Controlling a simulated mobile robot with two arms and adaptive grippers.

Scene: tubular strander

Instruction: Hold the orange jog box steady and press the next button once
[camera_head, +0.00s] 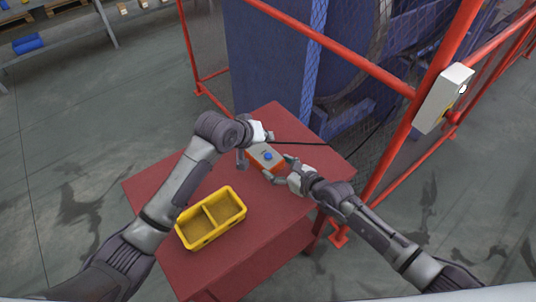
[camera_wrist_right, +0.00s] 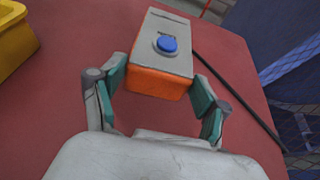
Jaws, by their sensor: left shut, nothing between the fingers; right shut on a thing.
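The jog box (camera_head: 265,157) is orange with a grey top and a blue button (camera_head: 268,156). It lies on the red table near its far edge. In the right wrist view the jog box (camera_wrist_right: 157,84) sits between my fingers, its blue button (camera_wrist_right: 166,45) facing up. My right gripper (camera_head: 287,170) is shut on the near end of the box, one finger on each side. My left gripper (camera_head: 243,158) is shut and empty, pointing down just left of the box. Whether its fingertips touch the box or table I cannot tell.
A yellow two-compartment bin (camera_head: 231,193) stands on the red table (camera_head: 262,262), nearer to me. A black cable (camera_head: 300,143) runs from near the box across the table to the right. Red railing (camera_head: 345,60) and mesh stand behind, with a grey switch box (camera_head: 443,98) at right.

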